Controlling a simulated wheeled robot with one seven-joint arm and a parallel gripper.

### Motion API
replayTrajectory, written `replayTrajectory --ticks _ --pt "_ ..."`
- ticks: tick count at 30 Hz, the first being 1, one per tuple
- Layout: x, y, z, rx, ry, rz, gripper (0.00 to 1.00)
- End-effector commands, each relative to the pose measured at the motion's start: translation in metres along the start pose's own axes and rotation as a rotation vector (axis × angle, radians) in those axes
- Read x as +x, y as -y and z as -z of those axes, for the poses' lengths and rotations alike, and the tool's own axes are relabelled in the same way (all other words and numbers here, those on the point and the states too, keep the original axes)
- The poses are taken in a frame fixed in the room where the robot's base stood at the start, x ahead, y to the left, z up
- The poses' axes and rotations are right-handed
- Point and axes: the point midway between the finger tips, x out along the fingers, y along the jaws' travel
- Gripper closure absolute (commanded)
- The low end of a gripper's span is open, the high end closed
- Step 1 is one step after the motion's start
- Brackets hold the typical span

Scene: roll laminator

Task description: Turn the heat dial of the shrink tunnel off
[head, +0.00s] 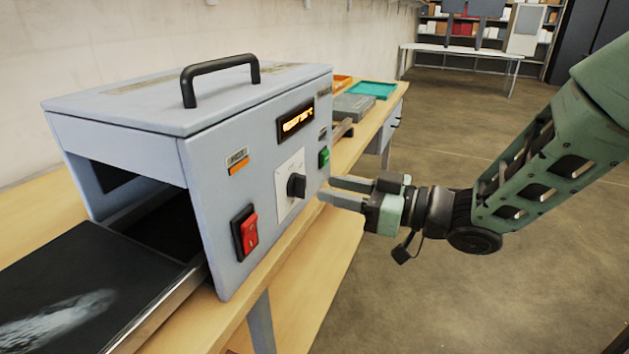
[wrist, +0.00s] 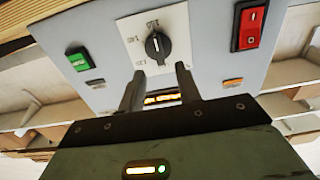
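The shrink tunnel (head: 120,108) is a grey box with a black top handle, standing on a wooden bench. Its heat dial (head: 296,186) is a black knob on a white plate on the front panel. In the wrist view the dial (wrist: 158,45) has a pale pointer line and sits just beyond the fingertips. My gripper (head: 333,188) is in front of the panel, right of the dial, with its fingers apart and nothing between them. In the wrist view my gripper (wrist: 156,75) is open, the dial lying between and ahead of its tips.
A red rocker switch (head: 246,231), a green button (head: 324,157), an orange indicator (head: 238,167) and a lit display (head: 296,120) share the panel. A dark conveyor (head: 70,275) runs out at left. Trays (head: 371,90) lie behind on the bench. The floor at right is clear.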

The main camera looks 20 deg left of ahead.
Motion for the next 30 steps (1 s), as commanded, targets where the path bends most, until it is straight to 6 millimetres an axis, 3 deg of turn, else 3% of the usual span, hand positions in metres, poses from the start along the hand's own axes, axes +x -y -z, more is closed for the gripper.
replayTrajectory --ticks 3,9,20,24,30 --pt "0.022 0.001 0.001 0.000 0.000 0.003 0.66" --pt "0.042 0.000 0.000 0.000 0.000 0.000 0.66" --pt "0.047 0.000 0.000 0.001 0.000 -0.002 0.66" --pt "0.047 0.000 0.000 0.001 0.000 -0.001 1.00" --pt "0.046 0.000 0.000 -0.001 0.000 -0.001 1.00"
